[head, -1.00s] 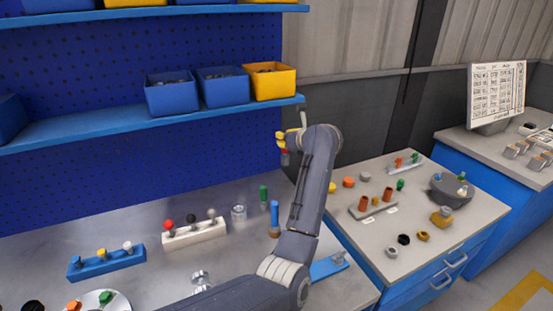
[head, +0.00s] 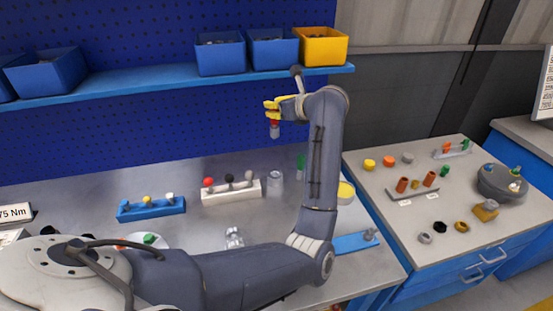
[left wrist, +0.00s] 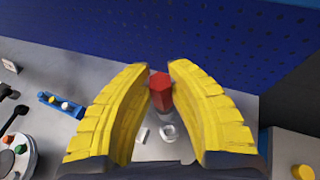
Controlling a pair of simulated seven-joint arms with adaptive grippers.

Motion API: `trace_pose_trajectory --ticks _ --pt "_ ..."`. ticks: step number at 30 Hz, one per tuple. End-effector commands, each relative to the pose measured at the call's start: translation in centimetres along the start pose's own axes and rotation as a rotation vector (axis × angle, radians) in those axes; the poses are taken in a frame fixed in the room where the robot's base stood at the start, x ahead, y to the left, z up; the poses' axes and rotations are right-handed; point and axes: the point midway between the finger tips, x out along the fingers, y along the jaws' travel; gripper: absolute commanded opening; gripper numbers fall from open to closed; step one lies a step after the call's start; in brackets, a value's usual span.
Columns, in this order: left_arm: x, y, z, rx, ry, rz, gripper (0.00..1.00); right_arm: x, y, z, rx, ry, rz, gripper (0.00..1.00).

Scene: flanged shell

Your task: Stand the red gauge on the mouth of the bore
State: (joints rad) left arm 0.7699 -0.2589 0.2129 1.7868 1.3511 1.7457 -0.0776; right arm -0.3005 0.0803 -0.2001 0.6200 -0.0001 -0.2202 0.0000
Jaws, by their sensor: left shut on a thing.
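The red gauge (head: 275,124), a red piece with a grey lower end, is pinched between the yellow fingers of my left gripper (head: 272,105). It hangs upright, well above the bench. In the left wrist view the red top of the gauge (left wrist: 160,86) shows between the fingers (left wrist: 160,75). A silver flanged cylinder (head: 275,178), seemingly the shell with the bore, stands on the bench below the gauge, clearly apart from it. Its round open mouth (left wrist: 169,132) shows just past the gauge in the left wrist view. My right gripper is not seen.
A white rack (head: 232,193) with red, black and grey knobs stands left of the cylinder. A green piece (head: 301,162) stands to its right. A blue rack (head: 150,208) lies further left. A shelf (head: 190,83) with bins is behind. A second bench (head: 390,225) holds small parts.

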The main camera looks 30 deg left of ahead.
Motion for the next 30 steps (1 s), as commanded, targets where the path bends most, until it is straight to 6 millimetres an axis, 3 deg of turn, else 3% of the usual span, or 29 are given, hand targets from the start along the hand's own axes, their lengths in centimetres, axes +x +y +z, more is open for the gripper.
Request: trace_pose_trajectory --ticks 12,30 --pt "3.5 0.0 -8.5 0.006 -0.002 0.001 0.00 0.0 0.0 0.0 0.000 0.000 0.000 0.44" --pt "5.7 -0.1 -13.7 0.004 -0.003 -0.001 0.00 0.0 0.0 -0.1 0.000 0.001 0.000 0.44"
